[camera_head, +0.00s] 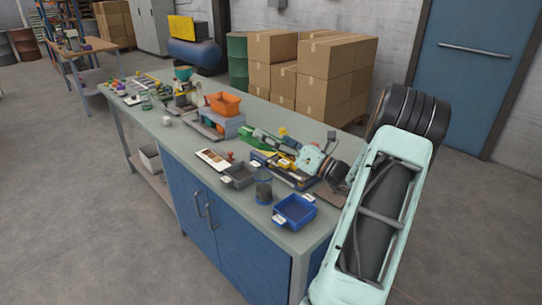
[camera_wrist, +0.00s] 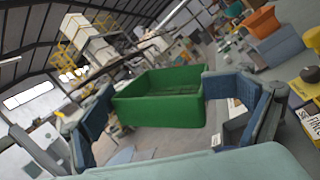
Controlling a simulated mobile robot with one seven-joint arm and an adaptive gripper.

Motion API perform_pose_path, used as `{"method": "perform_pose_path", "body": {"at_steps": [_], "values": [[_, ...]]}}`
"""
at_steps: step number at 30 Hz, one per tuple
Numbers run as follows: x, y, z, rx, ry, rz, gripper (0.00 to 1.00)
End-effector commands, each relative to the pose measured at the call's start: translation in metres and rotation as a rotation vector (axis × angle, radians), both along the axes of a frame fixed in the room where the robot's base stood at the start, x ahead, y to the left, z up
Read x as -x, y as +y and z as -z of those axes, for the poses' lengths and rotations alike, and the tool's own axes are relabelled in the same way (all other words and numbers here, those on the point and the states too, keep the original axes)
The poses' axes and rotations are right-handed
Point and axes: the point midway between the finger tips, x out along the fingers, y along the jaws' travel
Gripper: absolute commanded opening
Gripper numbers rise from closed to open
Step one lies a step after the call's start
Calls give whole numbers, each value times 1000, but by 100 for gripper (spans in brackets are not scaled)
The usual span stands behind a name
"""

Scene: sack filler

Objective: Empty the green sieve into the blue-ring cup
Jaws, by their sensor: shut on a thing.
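The green sieve (camera_wrist: 160,110), a box-shaped green container, is between the two fingers of my gripper (camera_wrist: 158,98) in the wrist view. The fingers press on its opposite sides, and I see into its open top. Its contents cannot be made out. In the head view the sieve (camera_head: 246,137) shows as a small green patch above the bench, partly hidden by my gripper. A dark cup (camera_head: 264,193) stands near the bench's front edge, to the right of a grey tray; its rim looks bluish, but the ring is too small to be sure.
A blue tray (camera_head: 295,212) stands right of the dark cup, and a grey tray (camera_head: 238,176) left of it. A white tray with brown contents (camera_head: 214,159) lies further left. An orange bin (camera_head: 223,103) sits on a grey machine behind. Bare bench top shows along the front edge.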

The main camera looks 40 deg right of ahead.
Motion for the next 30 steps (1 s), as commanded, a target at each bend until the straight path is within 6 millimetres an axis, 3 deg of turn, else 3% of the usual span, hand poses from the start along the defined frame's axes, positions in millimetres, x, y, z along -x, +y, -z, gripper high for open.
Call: {"method": "perform_pose_path", "body": {"at_steps": [3, 9, 30], "values": [[2, 6, 0, 244, -21, -2, 32], [6, 16, -12, 464, -40, -10, 32], [9, 20, -22, 536, -47, -17, 32]]}}
